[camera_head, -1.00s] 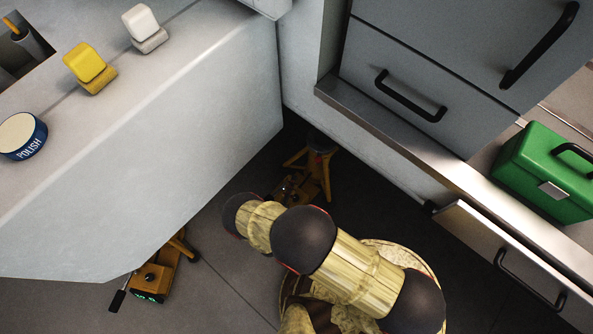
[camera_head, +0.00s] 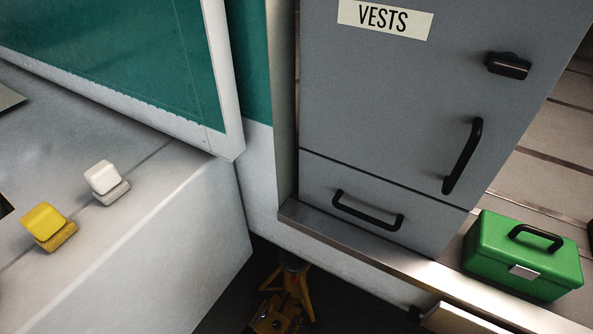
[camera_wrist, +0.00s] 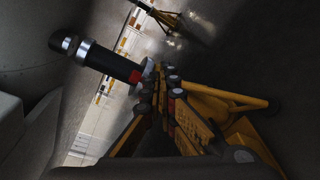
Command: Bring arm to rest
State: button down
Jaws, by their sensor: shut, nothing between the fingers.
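My gripper (camera_wrist: 163,86) shows in the wrist view, with its yellow and dark fingers drawn together and nothing between them. A black cylinder (camera_wrist: 112,62) with silver and red bands lies beyond the fingertips at upper left. I cannot tell whether the fingers touch it. Yellow metal parts (camera_wrist: 225,97) are close to the right of the fingers.
A grey cabinet (camera_head: 390,100) labelled VESTS stands ahead, with a green case (camera_head: 520,255) on the ledge to its right. A white block (camera_head: 103,177) and a yellow block (camera_head: 43,221) sit on the pale surface at left. A yellow stand (camera_head: 290,295) is low between them.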

jog(key=s+d+r+m+g+p, duration=0.1)
jog(key=s+d+r+m+g, duration=0.15)
jog(key=r+g, duration=0.7)
jog(key=s+d+r+m+g, duration=0.15)
jog(key=r+m, duration=0.25)
jog(key=r, duration=1.2)
jog(key=s+d+r+m+g+p, duration=0.15)
jog(key=r+m+g, duration=0.35)
jog(key=r, duration=0.7)
jog(key=d+r+m+t+y, duration=0.2)
jog(key=d+r, duration=0.2)
jog(key=r, duration=0.6)
jog(key=s+d+r+m+t+y+p, duration=0.1)
jog(key=d+r, duration=0.4)
jog(key=r, duration=0.5)
jog(key=s+d+r+m+t+y, duration=0.1)
jog(key=d+r+m+t+y, duration=0.2)
jog(key=r, duration=0.7)
jog(key=shift+d+r+m+y, duration=0.15)
jog(key=shift+d+m+y, duration=0.15)
jog(key=shift+d+m, duration=0.8)
jog(key=shift+a, duration=0.3)
